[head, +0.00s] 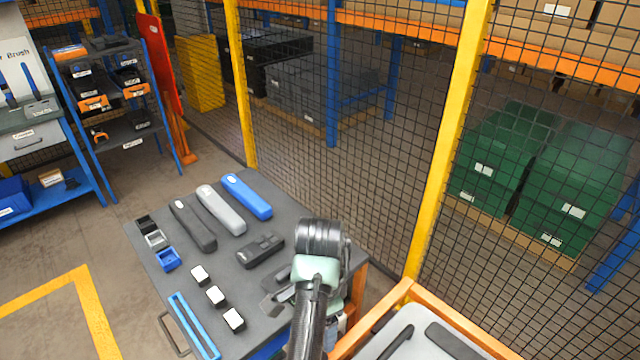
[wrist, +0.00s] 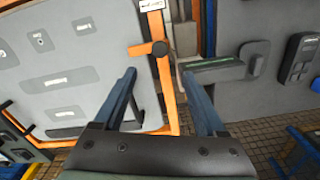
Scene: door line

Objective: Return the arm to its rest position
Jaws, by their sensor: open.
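My arm (head: 312,290) reaches up over the right side of a dark grey table in the head view. Its wrist stands near the table's right edge, and my gripper's fingers are hidden there behind the arm. In the wrist view my gripper (wrist: 160,95) shows two blue-grey fingers spread wide apart with nothing between them. Beyond the fingers are an orange frame post (wrist: 162,85) and a grey panel. I cannot tell any contact.
The table (head: 185,262) bears several door handles, including a blue one (head: 246,196), small blocks and a blue frame (head: 194,325). An orange-edged cart (head: 385,317) stands at the lower right. A yellow-posted mesh fence (head: 440,150) runs behind. Open floor (head: 40,265) lies left.

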